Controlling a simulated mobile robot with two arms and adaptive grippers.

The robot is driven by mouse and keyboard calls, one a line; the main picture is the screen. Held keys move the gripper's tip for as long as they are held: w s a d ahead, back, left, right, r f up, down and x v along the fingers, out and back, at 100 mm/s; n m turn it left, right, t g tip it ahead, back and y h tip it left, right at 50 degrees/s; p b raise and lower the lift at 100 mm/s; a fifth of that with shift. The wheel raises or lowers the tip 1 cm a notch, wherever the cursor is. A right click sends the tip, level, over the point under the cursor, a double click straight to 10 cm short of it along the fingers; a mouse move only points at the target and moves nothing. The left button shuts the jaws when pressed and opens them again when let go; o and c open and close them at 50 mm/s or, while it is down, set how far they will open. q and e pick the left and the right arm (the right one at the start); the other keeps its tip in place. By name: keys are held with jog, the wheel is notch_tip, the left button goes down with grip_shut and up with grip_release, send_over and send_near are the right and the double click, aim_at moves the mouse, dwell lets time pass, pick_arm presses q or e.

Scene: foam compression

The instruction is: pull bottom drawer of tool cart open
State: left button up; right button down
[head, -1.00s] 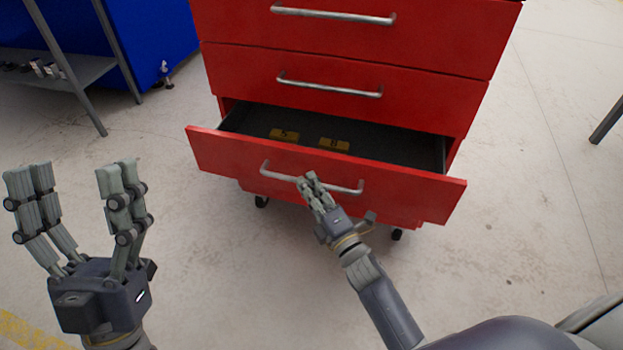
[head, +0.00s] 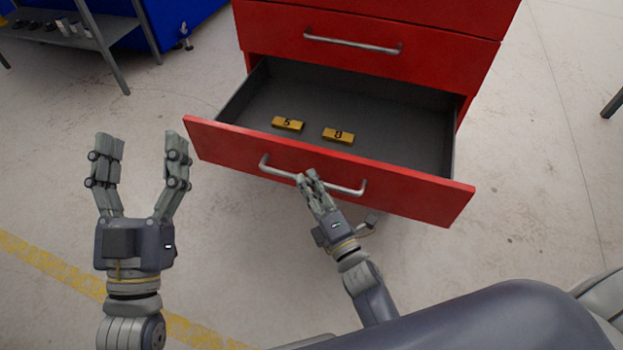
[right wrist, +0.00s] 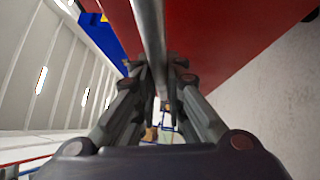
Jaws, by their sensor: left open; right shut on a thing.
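The red tool cart (head: 430,58) stands ahead in the head view. Its bottom drawer (head: 400,192) is pulled well out, showing a dark grey inside. My right gripper (head: 307,178) is shut on the drawer's metal bar handle (head: 345,189), near the middle of the bar. In the right wrist view the handle (right wrist: 148,30) runs between the fingers of this gripper (right wrist: 158,85). My left gripper (head: 138,143) is open and empty, left of the drawer and apart from it.
Two yellow blocks, marked 5 (head: 288,124) and 8 (head: 338,136), lie in the drawer. The drawer above, with its own handle (head: 352,44), is closed. A grey shelf (head: 60,40) and a blue cabinet (head: 185,14) stand at the back left. Pale floor around is clear.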

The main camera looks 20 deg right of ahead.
jog(key=c, duration=1.7)
grip_release()
jog(key=shift+o, duration=0.2)
jog(key=v, duration=1.2)
jog(key=shift+d, duration=0.15)
